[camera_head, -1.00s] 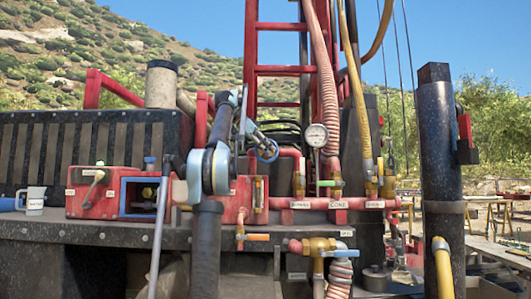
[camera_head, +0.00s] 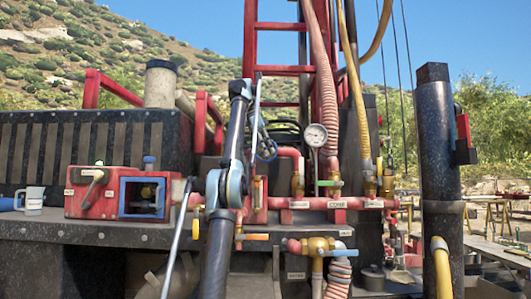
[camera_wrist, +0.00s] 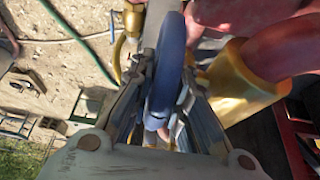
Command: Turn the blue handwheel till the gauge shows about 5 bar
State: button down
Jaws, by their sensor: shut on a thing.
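The blue handwheel (camera_head: 268,152) stands left of the gauge in the head view, partly hidden by my arm and gripper. My gripper (camera_head: 261,143) is at the wheel. In the wrist view, the wheel's blue rim (camera_wrist: 171,62) runs between the two fingers of my gripper (camera_wrist: 167,95), which are shut on it. The round white gauge (camera_head: 316,135) is upright and unobstructed in the head view. Its needle is too small to read with certainty.
A red pipe manifold (camera_head: 300,203) with labels and brass valves lies below the gauge. A ribbed hose (camera_head: 324,80) and a yellow hose (camera_head: 352,80) rise behind it. A red box (camera_head: 95,194) and a grey mug (camera_head: 33,201) stand at left.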

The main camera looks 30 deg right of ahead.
jog(key=shift+w+f, duration=0.1)
jog(key=shift+f, duration=0.1)
dwell(0.5)
jog(key=c, duration=1.8)
grip_release()
jog(key=shift+w, duration=0.1)
jog(key=shift+r, duration=0.2)
jog(key=shift+g+h, duration=0.4)
jog(key=shift+h, duration=0.1)
